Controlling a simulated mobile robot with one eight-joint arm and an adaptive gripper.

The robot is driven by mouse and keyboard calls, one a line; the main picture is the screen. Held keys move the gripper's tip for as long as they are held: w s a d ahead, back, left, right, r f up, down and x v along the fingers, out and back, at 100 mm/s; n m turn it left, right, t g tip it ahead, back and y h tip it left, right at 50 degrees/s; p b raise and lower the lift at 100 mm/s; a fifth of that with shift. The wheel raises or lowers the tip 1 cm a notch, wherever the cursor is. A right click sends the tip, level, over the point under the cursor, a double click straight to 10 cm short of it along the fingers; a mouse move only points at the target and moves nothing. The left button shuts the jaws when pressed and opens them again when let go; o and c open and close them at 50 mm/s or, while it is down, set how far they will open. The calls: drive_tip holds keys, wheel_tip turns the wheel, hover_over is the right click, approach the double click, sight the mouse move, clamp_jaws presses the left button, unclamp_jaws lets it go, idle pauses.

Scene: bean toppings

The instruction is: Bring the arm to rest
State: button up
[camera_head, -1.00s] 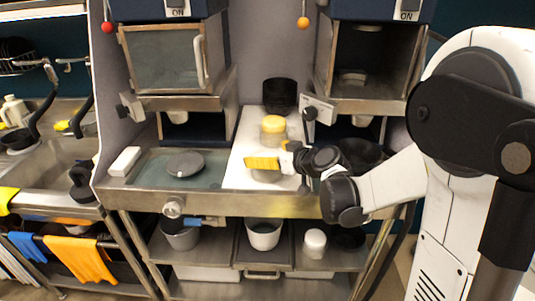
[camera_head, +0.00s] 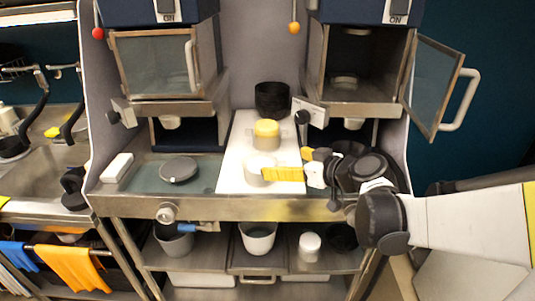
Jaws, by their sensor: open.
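My arm enters from the right, low across the picture, and reaches over the right part of the steel counter. My gripper (camera_head: 294,164), with yellow fingers, points left over the white board (camera_head: 232,160) and is open. I see nothing held between its fingers. A pale round item (camera_head: 257,168) stands on the board just left of the fingers; part of it is hidden, and I cannot tell whether they touch. A jar with a yellow top (camera_head: 266,133) stands behind it.
A black bowl stack (camera_head: 272,98) stands at the back. The right cabinet's door (camera_head: 435,88) hangs open near my arm; the left cabinet door (camera_head: 152,65) is shut. A grey disc (camera_head: 179,170) and white block (camera_head: 117,167) lie left. Pots (camera_head: 258,237) stand on the shelf below.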

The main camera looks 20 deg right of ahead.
drive_tip(key=shift+s, duration=0.1)
drive_tip(key=s+a+f+m+g+h, duration=0.2)
drive_tip(key=s, duration=0.7)
drive_tip(key=s+a+f+m+g+h, duration=0.1)
drive_tip(key=s+a+m+g+h, duration=0.1)
drive_tip(key=s, duration=0.8)
drive_tip(key=shift+s+f+g+h, duration=0.2)
drive_tip(key=shift+f+g+h, duration=0.25)
drive_tip(key=shift+g, duration=0.35)
